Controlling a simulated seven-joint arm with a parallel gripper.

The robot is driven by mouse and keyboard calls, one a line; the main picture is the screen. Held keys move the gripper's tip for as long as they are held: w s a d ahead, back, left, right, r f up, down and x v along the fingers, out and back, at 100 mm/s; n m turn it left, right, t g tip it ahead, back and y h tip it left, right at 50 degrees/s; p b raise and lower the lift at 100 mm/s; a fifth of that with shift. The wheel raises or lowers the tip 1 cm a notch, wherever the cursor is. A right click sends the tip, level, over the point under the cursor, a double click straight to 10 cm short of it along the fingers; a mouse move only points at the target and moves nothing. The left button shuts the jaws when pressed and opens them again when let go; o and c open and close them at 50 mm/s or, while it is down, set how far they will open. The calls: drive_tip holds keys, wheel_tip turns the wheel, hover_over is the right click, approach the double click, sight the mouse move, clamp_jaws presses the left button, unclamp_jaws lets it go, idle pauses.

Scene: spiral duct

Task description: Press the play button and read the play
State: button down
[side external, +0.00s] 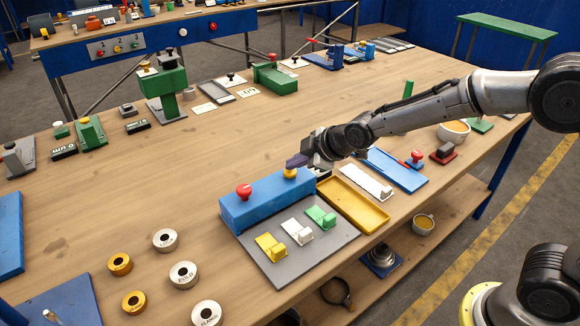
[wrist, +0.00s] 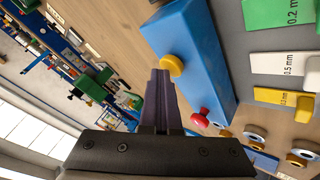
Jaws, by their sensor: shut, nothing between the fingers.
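A long blue box (side external: 266,203) stands at the back of a grey plate (side external: 305,248). On top are a red mushroom button (side external: 243,191) at its left and a yellow button (side external: 290,173) at its right; I see no lettering naming either. Yellow (side external: 270,246), white (side external: 297,231) and green (side external: 321,217) tabs sit on the plate. In the wrist view the green tab reads 0.2 mm (wrist: 285,12) and the white one 0.5 mm (wrist: 283,64). My gripper (side external: 297,161) is shut and empty, its tips (wrist: 158,75) right by the yellow button (wrist: 171,66); I cannot tell whether they touch.
A yellow tray (side external: 352,205), a white strip (side external: 366,182) and a blue plate (side external: 398,170) lie right of the box. Several labelled rings (side external: 184,274) lie in front left. A green stand (side external: 168,85) is further back.

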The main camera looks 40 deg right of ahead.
sight(295, 173)
drive_tip(key=shift+r, duration=1.2)
drive_tip(key=shift+r, duration=2.55)
